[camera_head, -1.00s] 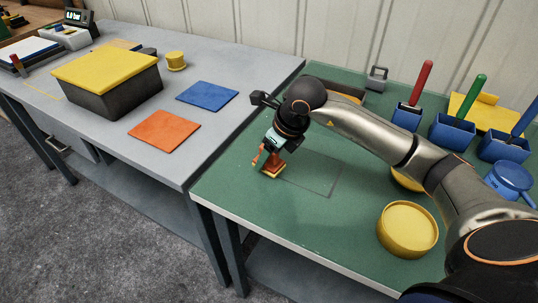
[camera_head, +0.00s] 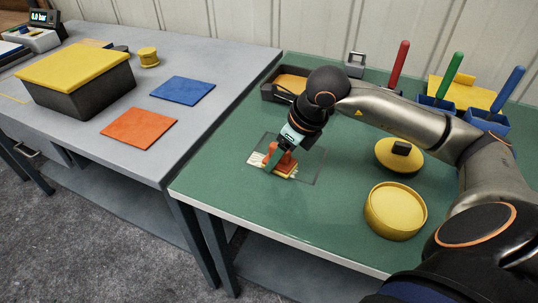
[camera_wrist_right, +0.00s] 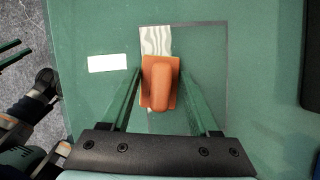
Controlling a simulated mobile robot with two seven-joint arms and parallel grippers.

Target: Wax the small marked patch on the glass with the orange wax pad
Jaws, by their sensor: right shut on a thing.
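The orange wax pad (camera_wrist_right: 160,83) is between the fingers of my right gripper (camera_head: 282,158), which is shut on its raised grip. In the wrist view the right gripper's two green fingers (camera_wrist_right: 160,92) flank the pad. The pad is over the marked patch, a thin dark rectangular outline (camera_head: 318,166) on the green top, also in the wrist view (camera_wrist_right: 227,60). A pale streaky band (camera_wrist_right: 156,38) runs beyond the pad's far end, inside the outline; whitish streaks also show in the head view (camera_head: 256,158). The gripper hides part of the patch. My left gripper is out of view.
A small white label (camera_wrist_right: 110,63) lies beside the outline. A round yellow tin (camera_head: 396,212) and a yellow disc with a black handle (camera_head: 400,155) stand to the right. Blue holders (camera_head: 436,108) are behind. An orange cloth (camera_head: 139,128) lies on the grey table.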

